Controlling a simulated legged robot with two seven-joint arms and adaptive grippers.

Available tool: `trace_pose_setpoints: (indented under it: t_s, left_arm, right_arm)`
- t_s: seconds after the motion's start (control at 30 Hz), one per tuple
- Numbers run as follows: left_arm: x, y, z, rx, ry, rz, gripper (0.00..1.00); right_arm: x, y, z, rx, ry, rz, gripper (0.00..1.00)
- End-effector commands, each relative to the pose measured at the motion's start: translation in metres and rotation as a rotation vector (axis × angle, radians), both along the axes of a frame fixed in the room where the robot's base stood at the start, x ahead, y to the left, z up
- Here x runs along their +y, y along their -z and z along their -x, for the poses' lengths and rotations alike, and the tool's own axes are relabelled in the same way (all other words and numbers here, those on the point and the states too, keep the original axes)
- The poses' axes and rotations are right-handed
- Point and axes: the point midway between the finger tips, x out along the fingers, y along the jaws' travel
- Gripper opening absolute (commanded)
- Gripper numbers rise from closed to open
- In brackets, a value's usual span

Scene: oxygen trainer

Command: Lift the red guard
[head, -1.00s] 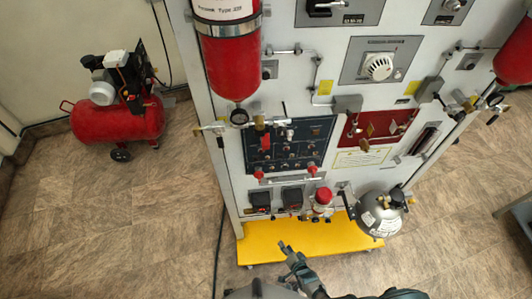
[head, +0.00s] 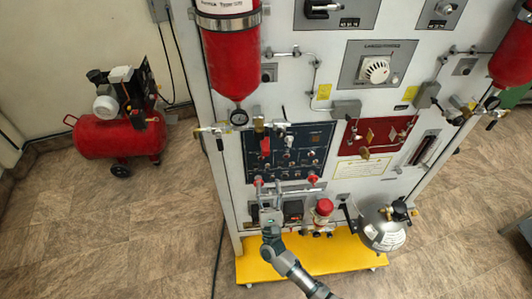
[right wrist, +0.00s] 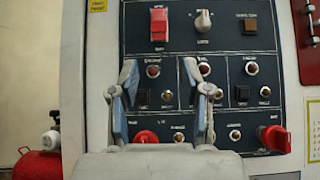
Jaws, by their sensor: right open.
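The red guard (head: 265,146) is a small red cover at the upper left of a dark blue switch panel (head: 315,137). In the right wrist view the red guard (right wrist: 158,24) is at the top, beside a grey rotary knob (right wrist: 203,20). My right gripper (head: 270,188) is in front of the panel's lower edge, below the guard. In the right wrist view my right gripper (right wrist: 160,78) has its two fingers apart with nothing between them. The guard shows above and between the fingertips, apart from them. My left gripper is not in view.
Red knobs (right wrist: 275,138) flank the lower part of the panel. A red cylinder (head: 232,60) hangs at the upper left. A grey tank (head: 383,228) is at the lower right, by the yellow base (head: 325,258). A red compressor (head: 118,138) stands on the floor at left.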

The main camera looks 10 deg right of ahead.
Motion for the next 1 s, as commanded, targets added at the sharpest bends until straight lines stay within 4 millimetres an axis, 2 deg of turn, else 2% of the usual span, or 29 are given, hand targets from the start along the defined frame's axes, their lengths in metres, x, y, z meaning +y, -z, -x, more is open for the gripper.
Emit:
trace_pose_setpoints:
  t_s: [0.03,0.1,0.2,0.33,0.53,0.87,0.9,1.0]
  left_arm:
    - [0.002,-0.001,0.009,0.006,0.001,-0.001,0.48]
    - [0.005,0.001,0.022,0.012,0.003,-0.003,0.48]
    - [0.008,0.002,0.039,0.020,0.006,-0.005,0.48]
    - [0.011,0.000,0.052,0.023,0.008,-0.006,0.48]
    - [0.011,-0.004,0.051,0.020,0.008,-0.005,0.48]
    - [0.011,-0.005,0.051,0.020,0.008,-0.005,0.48]
    - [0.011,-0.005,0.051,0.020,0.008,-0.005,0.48]
    - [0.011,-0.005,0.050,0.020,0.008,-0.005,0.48]
  right_arm:
    - [0.000,-0.013,-0.009,-0.004,0.001,-0.001,0.48]
    - [0.000,-0.025,-0.021,-0.003,0.001,0.001,0.48]
    - [0.000,-0.041,-0.037,-0.002,0.002,0.002,0.48]
    - [0.000,-0.058,-0.055,-0.001,0.002,0.002,0.48]
    - [0.000,-0.072,-0.071,0.001,0.001,0.003,0.48]
    - [0.000,-0.074,-0.075,0.001,0.001,0.003,0.48]
    - [0.000,-0.074,-0.075,0.001,0.001,0.003,0.45]
    - [0.000,-0.074,-0.075,0.001,0.001,0.003,0.20]
